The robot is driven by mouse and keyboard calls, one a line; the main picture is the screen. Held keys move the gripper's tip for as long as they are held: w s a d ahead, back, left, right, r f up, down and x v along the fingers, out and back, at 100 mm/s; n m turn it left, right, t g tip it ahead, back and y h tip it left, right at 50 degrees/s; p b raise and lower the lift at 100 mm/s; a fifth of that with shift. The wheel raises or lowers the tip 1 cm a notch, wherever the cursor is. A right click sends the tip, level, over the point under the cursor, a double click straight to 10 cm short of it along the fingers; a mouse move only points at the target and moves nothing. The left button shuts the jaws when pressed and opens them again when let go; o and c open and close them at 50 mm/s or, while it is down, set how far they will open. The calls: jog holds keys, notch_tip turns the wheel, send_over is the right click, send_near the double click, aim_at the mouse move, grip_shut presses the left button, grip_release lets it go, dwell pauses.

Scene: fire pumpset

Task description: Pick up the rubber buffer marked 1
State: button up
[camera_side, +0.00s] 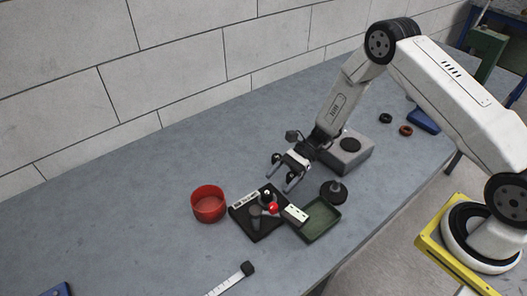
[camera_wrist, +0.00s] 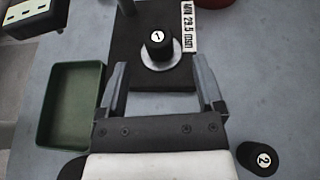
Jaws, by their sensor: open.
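The rubber buffer marked 1 (camera_wrist: 157,46) is a black cylinder with a white numbered spot on top. It stands upright on a pale metal disc (camera_wrist: 160,63) on the black mat (camera_wrist: 128,30). In the side view it appears to be the black piece (camera_side: 267,193) near the mat's labelled edge. My gripper (camera_wrist: 160,66) is open and empty, its two fingers apart, with the buffer just beyond and between the fingertips in the wrist view. In the side view my gripper (camera_side: 281,184) hangs above the table beside the mat. Another black buffer, marked 2 (camera_wrist: 261,158), stands to the right.
A green tray (camera_wrist: 98,98) lies left of the fingers in the wrist view. The red bowl (camera_side: 209,204) stands left of the mat. A black domed piece (camera_side: 333,191) stands near the tray.

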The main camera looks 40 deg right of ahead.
aim_at(268, 191)
jog(key=shift+a, duration=0.1)
jog(key=shift+x, duration=2.5)
grip_shut()
